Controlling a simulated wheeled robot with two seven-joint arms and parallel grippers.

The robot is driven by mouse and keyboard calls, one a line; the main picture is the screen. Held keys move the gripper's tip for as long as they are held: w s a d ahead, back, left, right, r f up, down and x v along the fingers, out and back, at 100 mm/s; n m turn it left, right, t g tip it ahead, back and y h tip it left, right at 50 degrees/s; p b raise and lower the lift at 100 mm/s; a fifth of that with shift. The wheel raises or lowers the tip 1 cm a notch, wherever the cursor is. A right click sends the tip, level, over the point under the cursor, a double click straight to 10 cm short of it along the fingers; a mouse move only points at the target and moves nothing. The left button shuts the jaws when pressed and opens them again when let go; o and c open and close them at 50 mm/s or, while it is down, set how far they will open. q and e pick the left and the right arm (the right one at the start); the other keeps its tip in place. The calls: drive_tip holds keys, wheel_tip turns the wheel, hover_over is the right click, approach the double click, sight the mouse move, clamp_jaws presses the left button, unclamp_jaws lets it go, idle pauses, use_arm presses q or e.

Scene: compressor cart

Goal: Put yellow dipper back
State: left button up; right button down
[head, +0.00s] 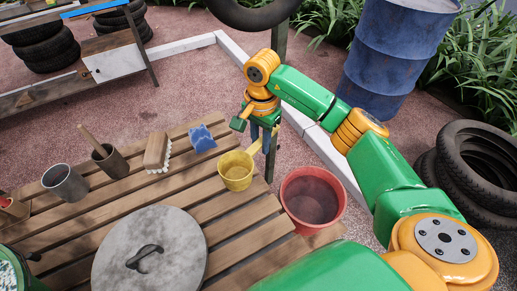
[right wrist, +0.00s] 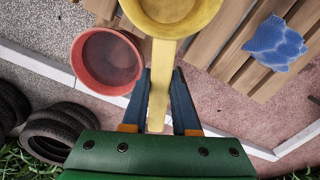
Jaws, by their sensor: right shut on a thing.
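The yellow dipper (head: 236,171) is a round cup with a flat handle. In the head view its cup shows over the right end of the slatted wooden table (head: 188,139). My right gripper (head: 265,133) is shut on the dipper's handle (right wrist: 160,90), with a blue finger on each side of it. In the right wrist view the cup (right wrist: 172,12) extends away from the fingers, at the top edge. I cannot tell whether the cup touches the slats. My left gripper is not clearly in view.
A red bucket (head: 312,198) stands just right of the dipper. On the table are a blue cloth (head: 202,139), a brush (head: 157,152), a grey cup (head: 65,183), a brown cup (head: 110,161) and a round lid (head: 150,255). A blue barrel (head: 395,55) and tyres (head: 480,165) stand right.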

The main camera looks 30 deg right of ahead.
sight(259, 148)
wheel_tip(259, 148, down, 3)
drive_tip(key=shift+w+a+r+p, duration=0.1)
drive_tip(key=shift+w+p, duration=0.05)
drive_tip(key=shift+p, duration=0.5)
drive_tip(key=shift+f, duration=0.6)
drive_tip(key=c, duration=1.1)
unclamp_jaws()
drive_tip(key=shift+b, duration=0.35)
drive_tip(key=shift+c, duration=0.2)
drive_tip(key=o, duration=0.5)
drive_tip(key=shift+c, duration=0.2)
drive_tip(key=shift+r+p, duration=0.2)
drive_tip(key=shift+p, duration=0.1)
drive_tip(key=shift+w+r, duration=0.1)
drive_tip(key=shift+r, duration=0.2)
wheel_tip(259, 148, up, 10)
drive_tip(key=shift+r+b, duration=0.15)
drive_tip(key=shift+b, duration=0.4)
drive_tip(key=shift+r, duration=0.6)
drive_tip(key=shift+f, duration=0.1)
